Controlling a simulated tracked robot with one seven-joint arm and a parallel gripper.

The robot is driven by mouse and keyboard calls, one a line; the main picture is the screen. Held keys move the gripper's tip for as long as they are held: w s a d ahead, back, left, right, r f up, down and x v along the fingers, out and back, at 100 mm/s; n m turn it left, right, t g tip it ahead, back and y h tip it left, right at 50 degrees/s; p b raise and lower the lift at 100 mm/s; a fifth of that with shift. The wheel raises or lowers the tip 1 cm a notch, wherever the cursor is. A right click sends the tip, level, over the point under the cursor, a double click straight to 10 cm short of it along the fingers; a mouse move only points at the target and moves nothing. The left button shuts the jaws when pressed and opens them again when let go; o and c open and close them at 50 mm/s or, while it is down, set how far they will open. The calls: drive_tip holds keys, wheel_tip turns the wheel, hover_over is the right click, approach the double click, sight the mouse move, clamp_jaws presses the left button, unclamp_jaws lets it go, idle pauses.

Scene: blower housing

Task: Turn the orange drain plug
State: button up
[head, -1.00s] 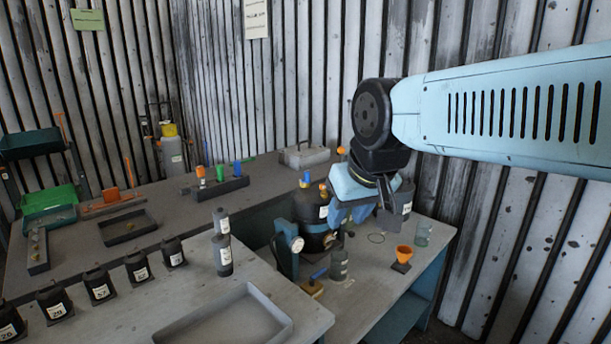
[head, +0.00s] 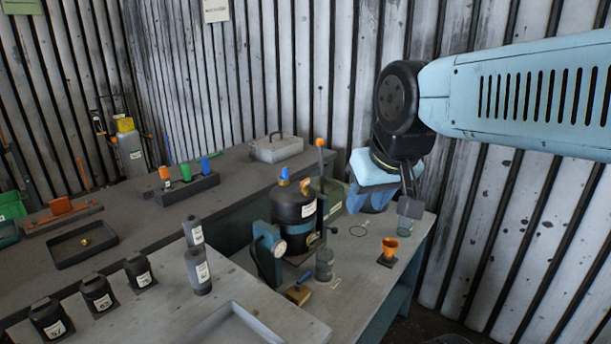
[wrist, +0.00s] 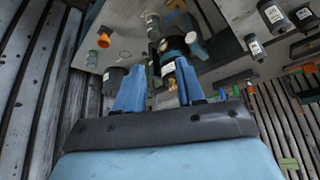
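A black vessel (head: 292,212) with a white label stands on the right-hand bench, with a blue cap (head: 284,174) and an orange cap (head: 305,184) on top. A small orange part (head: 312,239) shows low on its right side; it may be the drain plug, but it is too small to be sure. My gripper (head: 364,203) is right of the vessel, apart from it. In the wrist view its two blue fingers (wrist: 160,92) are spread with nothing between them. The vessel (wrist: 175,46) lies beyond the tips, with orange bits (wrist: 171,80) near the right finger.
A gauge on a blue stand (head: 268,245) is close left of the vessel. An upright post with an orange top (head: 320,143) stands right behind it. A clear jar (head: 324,265), an orange funnel (head: 389,249) and a glass (head: 404,227) occupy the bench. A corrugated wall (head: 480,230) is at right.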

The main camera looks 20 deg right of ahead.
drive_tip(key=w+a+r+m+g, duration=0.1)
drive_tip(key=w+r+m, duration=0.25)
drive_tip(key=w, duration=0.55)
drive_tip(key=m+g, duration=0.5)
drive_tip(key=m, duration=0.2)
hover_over(306, 179)
wheel_tip(306, 179, down, 2)
drive_tip(key=f, duration=1.3)
drive_tip(key=shift+a+f, duration=0.2)
drive_tip(key=shift+f, duration=0.1)
drive_tip(key=shift+c, duration=0.4)
drive_tip(key=shift+s, duration=0.1)
clamp_jaws()
drive_tip(key=shift+d, duration=0.25)
drive_tip(key=shift+a, duration=0.2)
